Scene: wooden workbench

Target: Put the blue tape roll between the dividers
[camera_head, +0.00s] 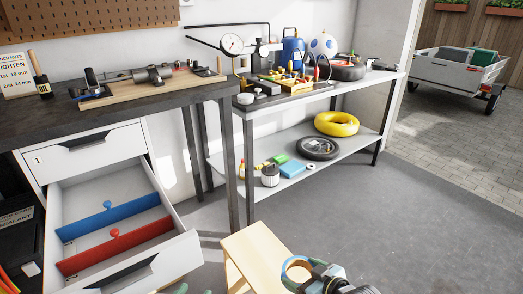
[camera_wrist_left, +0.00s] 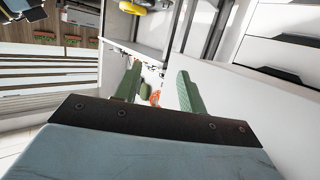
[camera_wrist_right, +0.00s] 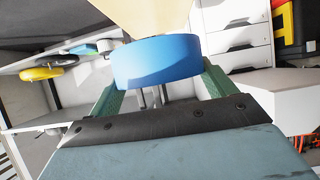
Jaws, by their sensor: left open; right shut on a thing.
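The blue tape roll (camera_head: 287,267) is held by my right gripper (camera_head: 312,268) above the wooden stool. In the right wrist view the tape roll (camera_wrist_right: 155,62) sits between the green fingers, its blue outer face toward the camera. The open drawer (camera_head: 180,258) at the left holds a blue divider (camera_head: 108,217) and a red divider (camera_head: 115,249), with a bare strip of drawer floor between them. The held roll is right of the drawer, apart from it. My left gripper (camera_wrist_left: 158,78) is open and empty; only green tips show at the head view's bottom edge.
The wooden stool (camera_head: 262,255) stands right of the drawer. A dark workbench (camera_head: 60,115) with a vise board is above the drawer. A shelf bench (camera_head: 330,150) behind carries tools, a yellow ring and a wheel. The grey floor at right is clear.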

